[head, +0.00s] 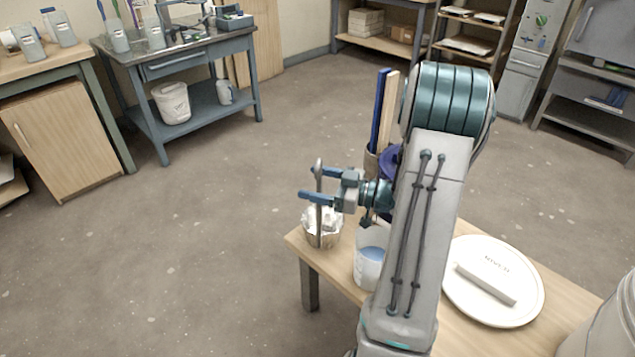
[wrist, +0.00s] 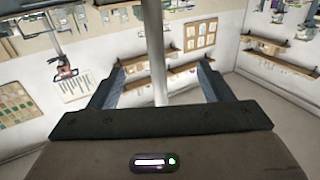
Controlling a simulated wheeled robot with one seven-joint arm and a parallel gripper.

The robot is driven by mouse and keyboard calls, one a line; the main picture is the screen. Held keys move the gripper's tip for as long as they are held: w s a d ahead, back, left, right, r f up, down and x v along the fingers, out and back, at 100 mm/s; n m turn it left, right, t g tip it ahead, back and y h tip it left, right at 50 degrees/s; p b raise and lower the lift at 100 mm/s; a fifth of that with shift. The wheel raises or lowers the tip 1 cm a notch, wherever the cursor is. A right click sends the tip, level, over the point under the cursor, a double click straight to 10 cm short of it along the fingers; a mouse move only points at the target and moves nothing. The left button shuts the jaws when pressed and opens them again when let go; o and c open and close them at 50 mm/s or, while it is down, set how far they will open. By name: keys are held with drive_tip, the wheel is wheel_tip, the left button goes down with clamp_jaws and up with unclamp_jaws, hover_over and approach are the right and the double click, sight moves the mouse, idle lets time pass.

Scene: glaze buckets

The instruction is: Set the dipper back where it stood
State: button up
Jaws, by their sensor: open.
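The dipper (head: 319,205) has a thin grey handle with a rounded top. It stands about upright on the table's left corner, its lower end at or in a small metallic pot (head: 332,239) with crumpled white stuff in it. Whether its lower end rests inside is hidden. My gripper (head: 312,184) is open, level, with its blue fingers on either side of the upper handle. In the wrist view the dipper handle (wrist: 155,55) runs up between the two spread fingers (wrist: 160,85). I see a gap on each side there.
A clear beaker (head: 369,270) with blue liquid stands right of the pot, partly behind my arm. A white round lid (head: 465,301) with a grey bar (head: 485,284) lies on the wooden table (head: 345,280). A pale bucket (head: 605,325) stands lower right. Tall blue and wooden slats (head: 380,110) rise behind.

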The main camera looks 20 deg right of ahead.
drive_tip(key=b, duration=0.2)
drive_tip(key=shift+s+d+f+b, duration=0.15)
drive_tip(key=shift+d+f+b, duration=0.05)
drive_tip(key=shift+d+b, duration=0.1)
drive_tip(key=shift+r, duration=0.15)
drive_tip(key=shift+s+d, duration=0.1)
drive_tip(key=shift+s, duration=0.05)
drive_tip(key=p+v, duration=0.1)
drive_tip(key=v, duration=1.3)
drive_tip(key=shift+p, duration=0.35)
idle(0.4)
idle(0.5)
